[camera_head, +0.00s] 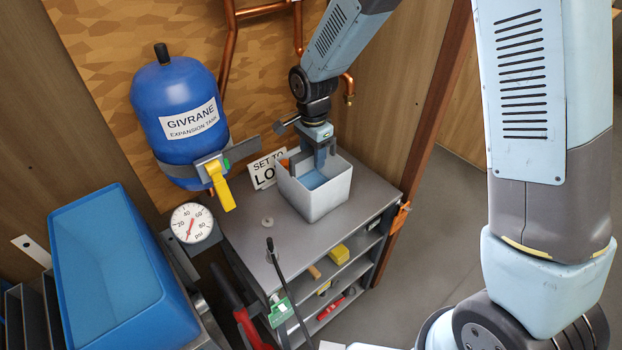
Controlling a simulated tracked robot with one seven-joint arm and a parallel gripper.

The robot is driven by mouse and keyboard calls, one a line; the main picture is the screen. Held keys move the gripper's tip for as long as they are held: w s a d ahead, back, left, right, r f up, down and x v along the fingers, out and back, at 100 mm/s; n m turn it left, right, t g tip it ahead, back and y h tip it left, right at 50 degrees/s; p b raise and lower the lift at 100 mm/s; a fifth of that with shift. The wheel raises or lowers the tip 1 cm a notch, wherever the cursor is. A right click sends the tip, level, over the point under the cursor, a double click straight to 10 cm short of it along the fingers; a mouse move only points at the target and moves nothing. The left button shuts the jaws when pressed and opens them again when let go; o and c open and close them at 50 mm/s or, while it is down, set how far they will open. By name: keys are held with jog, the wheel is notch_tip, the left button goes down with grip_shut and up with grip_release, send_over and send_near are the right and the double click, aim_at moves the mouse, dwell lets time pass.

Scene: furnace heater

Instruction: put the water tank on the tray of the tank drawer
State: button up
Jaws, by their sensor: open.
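A white open-topped box (316,201) with a blue surface inside, apparently the water tank, stands upright on the grey top of a shelf cart (252,236). My gripper (320,160) points down over the box's back part, with its fingers at or just inside the opening. It is open. I cannot tell whether the fingers straddle a wall of the box or touch it. A large blue open bin (112,262) stands at the lower left; I cannot tell whether it is the tray of the tank drawer. No drawer is clearly recognisable.
A blue expansion tank (174,105) with a yellow-handled valve (221,185) hangs left of my gripper. A pressure gauge (191,223) sits below it. A sign (266,171) stands behind the box. Lower shelves hold small tools. Copper pipes (228,60) run along the wall. Floor at right is clear.

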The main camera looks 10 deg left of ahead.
jog(key=shift+f, duration=0.25)
dwell(0.3)
grip_shut()
dwell(0.5)
dwell(1.0)
